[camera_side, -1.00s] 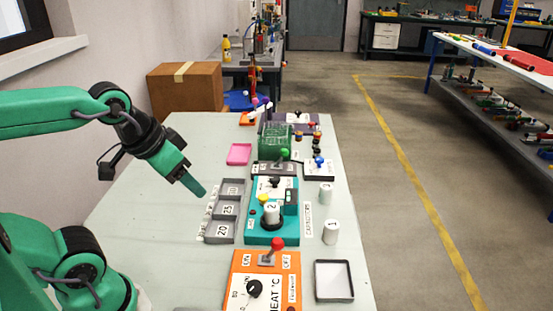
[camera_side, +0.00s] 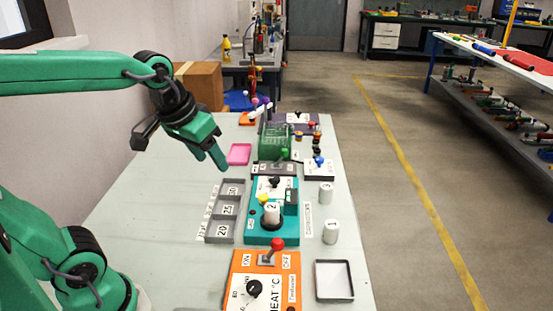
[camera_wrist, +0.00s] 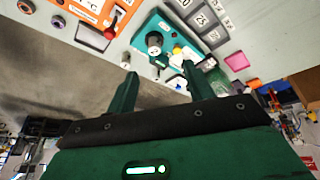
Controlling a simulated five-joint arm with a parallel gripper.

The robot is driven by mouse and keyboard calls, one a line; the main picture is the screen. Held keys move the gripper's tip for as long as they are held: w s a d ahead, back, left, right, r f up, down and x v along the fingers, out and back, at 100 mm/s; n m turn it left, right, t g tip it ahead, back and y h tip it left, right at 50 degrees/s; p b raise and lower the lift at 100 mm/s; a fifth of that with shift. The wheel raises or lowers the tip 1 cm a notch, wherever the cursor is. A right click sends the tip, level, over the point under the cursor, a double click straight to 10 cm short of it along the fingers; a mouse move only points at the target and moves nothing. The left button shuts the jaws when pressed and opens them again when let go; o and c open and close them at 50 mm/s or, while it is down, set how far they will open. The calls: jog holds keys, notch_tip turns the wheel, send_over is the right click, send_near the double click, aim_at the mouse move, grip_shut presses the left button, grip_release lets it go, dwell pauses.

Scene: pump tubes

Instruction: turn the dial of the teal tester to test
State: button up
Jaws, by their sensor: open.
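The teal tester (camera_side: 258,237) lies on the table right of my gripper in the side view. A white cylinder marked 2 (camera_side: 271,214) stands on its near part, and its black dial (camera_side: 275,182) sits on a white plate behind that. The tester also shows in the wrist view (camera_wrist: 147,29), at the top middle, with the cylinder (camera_wrist: 154,40) on it. My gripper (camera_side: 222,163) is open and empty, raised above the table to the left of the tester. In the wrist view its two fingers (camera_wrist: 158,80) are spread apart. The dial's pointing direction is too small to tell.
An orange heat panel (camera_side: 262,278) with a red lever stands in front of the tester. A grey sorting tray (camera_side: 226,211) lies to its left, and cylinders 1 (camera_side: 331,231) and 3 (camera_side: 326,192) stand to its right.

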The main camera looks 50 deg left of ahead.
jog(key=w+a+n+g, duration=0.1)
jog(key=w+a+n, duration=0.1)
jog(key=w, duration=0.5)
jog(key=n+g, duration=0.3)
jog(key=n, duration=0.3)
send_near(275, 178)
jog(key=shift+w+f, duration=0.1)
jog(key=shift+w+a+f+n+g, duration=0.15)
jog(key=shift+a+f+n+g, duration=0.05)
jog(key=shift+f+n+g, duration=0.15)
jog(key=shift+f, duration=0.1)
jog(key=shift+f, duration=3.8)
